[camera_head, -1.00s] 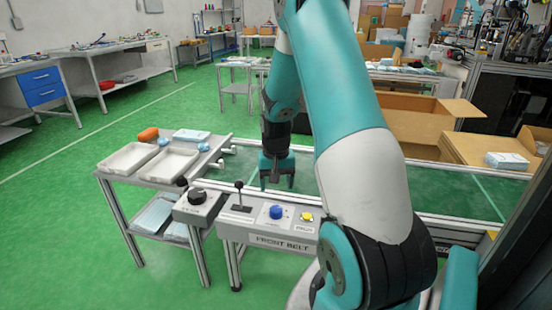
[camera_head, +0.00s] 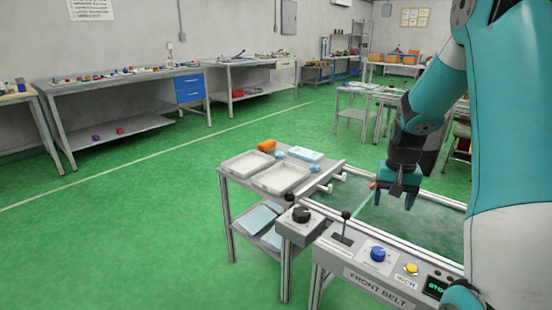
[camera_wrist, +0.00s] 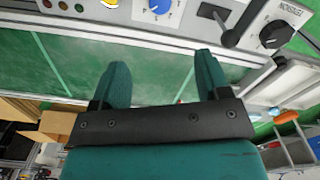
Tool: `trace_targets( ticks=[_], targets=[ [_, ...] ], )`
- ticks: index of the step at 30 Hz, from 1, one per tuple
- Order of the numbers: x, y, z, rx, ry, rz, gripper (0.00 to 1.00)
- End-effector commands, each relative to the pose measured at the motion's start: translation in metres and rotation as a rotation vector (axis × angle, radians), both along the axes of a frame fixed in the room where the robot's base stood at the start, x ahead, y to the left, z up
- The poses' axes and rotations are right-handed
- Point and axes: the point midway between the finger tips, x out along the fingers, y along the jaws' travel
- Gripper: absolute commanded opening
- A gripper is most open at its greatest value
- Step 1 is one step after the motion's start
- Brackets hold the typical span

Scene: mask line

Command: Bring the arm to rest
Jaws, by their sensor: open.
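My gripper (camera_head: 396,200) is teal with a dark wrist and points down over the green belt surface behind the front control panel. It also shows in the wrist view (camera_wrist: 160,75), where its two fingers stand apart with nothing between them. My teal and white arm fills the right side of the head view. The control panel (camera_head: 345,285), labelled FRONT BELT, has a black lever (camera_head: 344,228), a blue knob (camera_head: 378,254) and a yellow button (camera_head: 411,269). The gripper is apart from these controls.
Left of the panel, a small table (camera_head: 228,172) holds two pale trays (camera_head: 283,178), an orange item (camera_head: 267,145) and a light blue stack (camera_head: 305,154). A grey box with a black knob (camera_head: 301,214) is beside it. Open green floor (camera_head: 120,230) lies to the left.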

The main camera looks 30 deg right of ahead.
Motion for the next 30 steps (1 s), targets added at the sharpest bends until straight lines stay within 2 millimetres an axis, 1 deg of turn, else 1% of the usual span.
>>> trace_targets(
  ticks=[3,5,7,8,11,12,14,15,17,18,20,21,23,24,26,27,29,30],
  targets=[
    [0.0,0.001,0.0,0.001,-0.001,0.002,0.69],
    [0.002,0.006,0.003,0.002,-0.005,0.017,0.69],
    [0.007,0.023,0.01,0.008,-0.017,0.065,0.69],
    [0.011,0.034,0.016,0.014,-0.027,0.098,0.69],
    [0.019,0.091,0.038,0.041,-0.066,0.259,0.69],
    [0.02,0.12,0.049,0.055,-0.087,0.343,0.69],
    [0.015,0.166,0.065,0.082,-0.116,0.478,0.69],
    [0.008,0.196,0.075,0.101,-0.134,0.569,0.69],
    [-0.007,0.236,0.087,0.129,-0.158,0.699,0.69],
    [-0.018,0.259,0.094,0.147,-0.172,0.778,0.69],
    [-0.037,0.289,0.102,0.173,-0.189,0.89,0.69],
    [-0.05,0.306,0.107,0.19,-0.199,0.958,0.69],
    [-0.071,0.328,0.113,0.213,-0.214,1.055,0.69],
    [-0.084,0.341,0.117,0.23,-0.223,1.118,0.69],
    [-0.105,0.358,0.121,0.252,-0.234,1.207,0.69],
    [-0.12,0.367,0.123,0.267,-0.241,1.265,0.69],
    [-0.142,0.38,0.127,0.289,-0.25,1.351,0.69],
    [-0.158,0.387,0.129,0.305,-0.257,1.409,0.69]
  ],
)
